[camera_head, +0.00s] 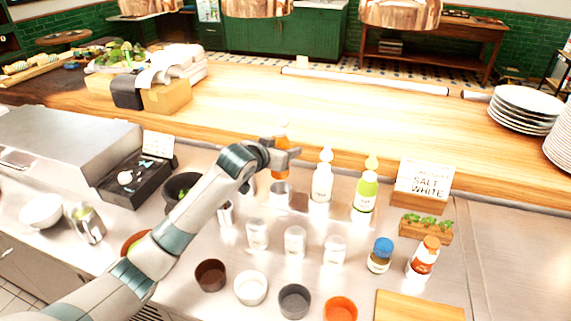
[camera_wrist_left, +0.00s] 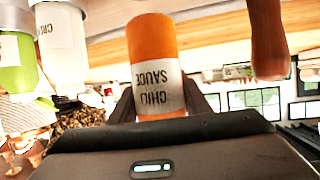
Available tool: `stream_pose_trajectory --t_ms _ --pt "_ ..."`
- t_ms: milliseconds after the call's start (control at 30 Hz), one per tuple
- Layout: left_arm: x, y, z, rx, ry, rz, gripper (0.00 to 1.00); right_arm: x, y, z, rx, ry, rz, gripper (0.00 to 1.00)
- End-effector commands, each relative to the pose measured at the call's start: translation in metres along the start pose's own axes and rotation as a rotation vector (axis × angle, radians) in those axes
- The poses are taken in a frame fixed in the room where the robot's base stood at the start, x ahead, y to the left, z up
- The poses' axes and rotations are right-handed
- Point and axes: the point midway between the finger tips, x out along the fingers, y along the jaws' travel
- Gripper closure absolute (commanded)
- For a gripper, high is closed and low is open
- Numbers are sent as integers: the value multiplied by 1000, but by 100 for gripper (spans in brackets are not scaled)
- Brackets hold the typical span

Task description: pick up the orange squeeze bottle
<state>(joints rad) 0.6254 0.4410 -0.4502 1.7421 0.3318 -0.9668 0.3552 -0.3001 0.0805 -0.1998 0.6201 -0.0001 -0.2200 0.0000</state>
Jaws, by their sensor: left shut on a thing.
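The orange squeeze bottle (camera_head: 281,143) is at the back of the steel counter, left of the white squeeze bottle (camera_head: 322,181). In the left wrist view the orange bottle (camera_wrist_left: 153,62) fills the middle, with an upside-down "CHILI SAUCE" label. My left gripper (camera_head: 284,158) is shut on the orange bottle, with its fingers on either side of it. The gripper hides part of the bottle in the head view, and I cannot tell whether its base touches the counter. My right gripper is not in view.
A green squeeze bottle (camera_head: 366,188) stands right of the white one. Several small cups and jars, such as the orange cup (camera_head: 340,309), stand in front. A "SALT WHITE" sign (camera_head: 427,180) is at the right. The wooden pass (camera_head: 250,105) behind has clear room.

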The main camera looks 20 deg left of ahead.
Motion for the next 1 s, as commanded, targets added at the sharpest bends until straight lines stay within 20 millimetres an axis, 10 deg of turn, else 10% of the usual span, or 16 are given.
stream_pose_trajectory --t_ms 1000 --pt "-12 5 -16 9 5 -4 68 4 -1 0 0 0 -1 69"
